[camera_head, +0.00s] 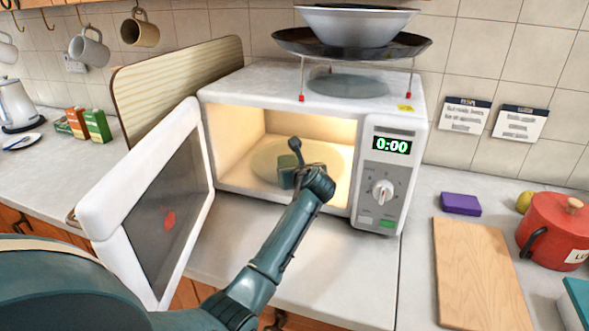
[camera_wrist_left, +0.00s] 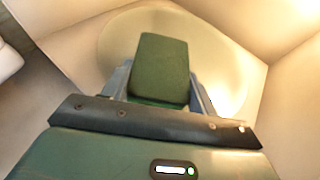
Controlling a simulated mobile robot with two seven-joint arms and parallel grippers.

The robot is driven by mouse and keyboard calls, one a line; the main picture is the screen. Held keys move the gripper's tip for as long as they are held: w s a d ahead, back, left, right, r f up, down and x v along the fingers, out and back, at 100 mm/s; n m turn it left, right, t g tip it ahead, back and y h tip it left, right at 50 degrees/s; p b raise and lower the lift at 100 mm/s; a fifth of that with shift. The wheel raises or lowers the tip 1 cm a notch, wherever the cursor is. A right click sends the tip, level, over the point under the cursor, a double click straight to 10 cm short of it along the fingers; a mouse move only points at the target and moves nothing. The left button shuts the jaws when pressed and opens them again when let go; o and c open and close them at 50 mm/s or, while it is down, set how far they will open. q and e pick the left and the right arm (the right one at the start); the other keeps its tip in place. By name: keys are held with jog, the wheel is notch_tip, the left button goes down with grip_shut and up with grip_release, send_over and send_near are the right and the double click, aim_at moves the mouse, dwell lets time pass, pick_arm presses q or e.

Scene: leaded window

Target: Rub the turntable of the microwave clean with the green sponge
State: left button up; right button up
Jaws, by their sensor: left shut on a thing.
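The microwave (camera_head: 232,95) stands on the counter with its door (camera_head: 158,205) swung open to the left. Its inside is lit, and the pale round turntable (camera_head: 265,158) lies on its floor. My left gripper (camera_head: 292,174) reaches inside, over the turntable. In the left wrist view the gripper (camera_wrist_left: 158,92) is shut on the green sponge (camera_wrist_left: 160,62), with a finger on each side. The turntable (camera_wrist_left: 118,42) shows beneath and around the sponge there. I cannot tell whether the sponge touches it. My right gripper is in neither view.
A pan and bowl (camera_head: 350,40) sit on a rack above the microwave. A purple sponge (camera_head: 461,204), a wooden board (camera_head: 480,270) and a red pot (camera_head: 560,228) are on the right counter. The open door stands close to my left arm.

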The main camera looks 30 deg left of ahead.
pick_arm(q)
jog(key=shift+f, duration=0.55)
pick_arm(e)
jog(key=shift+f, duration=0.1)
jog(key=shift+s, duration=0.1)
pick_arm(q)
jog(key=shift+w, duration=0.1)
jog(key=shift+w+a, duration=0.25)
jog(key=shift+w, duration=0.45)
jog(key=shift+w+a+b, duration=0.2)
jog(key=shift+w+b, duration=0.15)
jog(key=shift+w, duration=0.6)
jog(key=shift+w+a+f+b, duration=0.15)
jog(key=shift+w+b, duration=0.2)
jog(key=shift+w, duration=0.3)
jog(key=shift+w+a+r+b, duration=0.15)
jog(key=shift+w+b, duration=0.2)
jog(key=shift+w, duration=0.25)
jog(key=shift+w+a, duration=0.1)
jog(key=shift+w, duration=0.4)
jog(key=shift+r, duration=0.1)
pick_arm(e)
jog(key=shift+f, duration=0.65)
